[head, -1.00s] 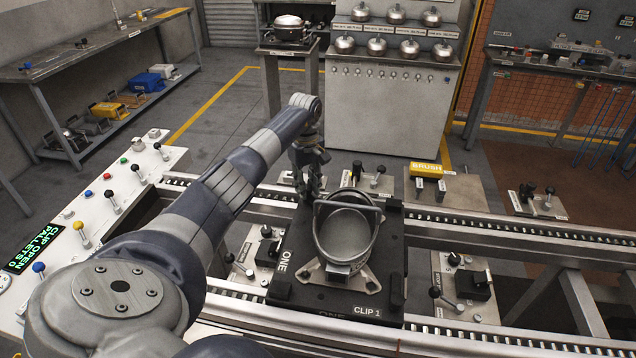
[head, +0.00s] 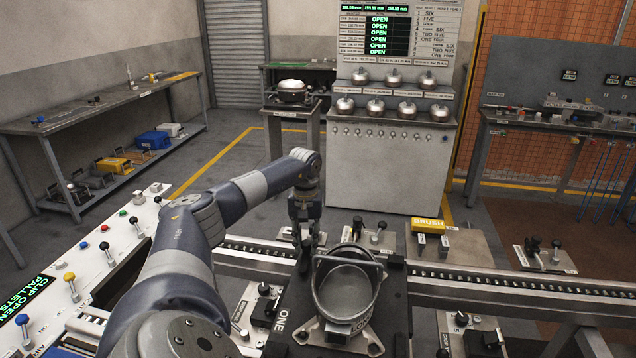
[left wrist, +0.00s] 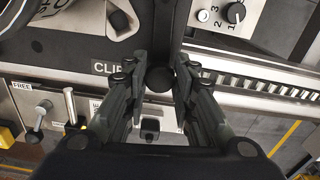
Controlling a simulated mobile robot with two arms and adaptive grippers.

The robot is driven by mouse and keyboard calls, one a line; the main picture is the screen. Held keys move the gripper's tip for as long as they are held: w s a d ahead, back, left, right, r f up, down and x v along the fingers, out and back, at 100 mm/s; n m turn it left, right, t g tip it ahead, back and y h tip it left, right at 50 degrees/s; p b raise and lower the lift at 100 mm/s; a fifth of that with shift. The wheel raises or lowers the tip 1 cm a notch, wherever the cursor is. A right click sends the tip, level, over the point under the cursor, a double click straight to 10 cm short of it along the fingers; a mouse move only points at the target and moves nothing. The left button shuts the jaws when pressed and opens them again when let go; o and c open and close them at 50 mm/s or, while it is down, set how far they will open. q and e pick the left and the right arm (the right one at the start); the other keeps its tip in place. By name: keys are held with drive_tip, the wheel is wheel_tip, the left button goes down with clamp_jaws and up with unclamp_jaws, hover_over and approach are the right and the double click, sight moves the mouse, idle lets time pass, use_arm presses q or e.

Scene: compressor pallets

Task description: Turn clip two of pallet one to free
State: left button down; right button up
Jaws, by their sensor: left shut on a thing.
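Pallet one (head: 285,318) is a black plate marked ONE on the conveyor. It bears a grey metal pot-like shell (head: 346,290) with a raised hoop. My left gripper (head: 305,240) points down at the pallet's far left corner. In the left wrist view, my left gripper (left wrist: 160,85) has its fingers closed about a round black clip knob (left wrist: 159,78) at the pallet's edge. A label reading CLIP (left wrist: 104,68) is beside it; its number is hidden by a finger. My right gripper is not in view.
A white control panel (head: 105,265) with buttons and levers stands at left. Lever stations stand beyond the rail, one with a yellow BRUSH block (head: 428,226). A lever by a FREE label (left wrist: 40,112) is near the gripper.

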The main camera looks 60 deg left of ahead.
sight(306, 243)
use_arm(q)
drive_tip(key=shift+m, duration=0.6)
drive_tip(key=shift+r, duration=0.1)
drive_tip(key=c, duration=1.3)
unclamp_jaws()
wheel_tip(306, 243, up, 12)
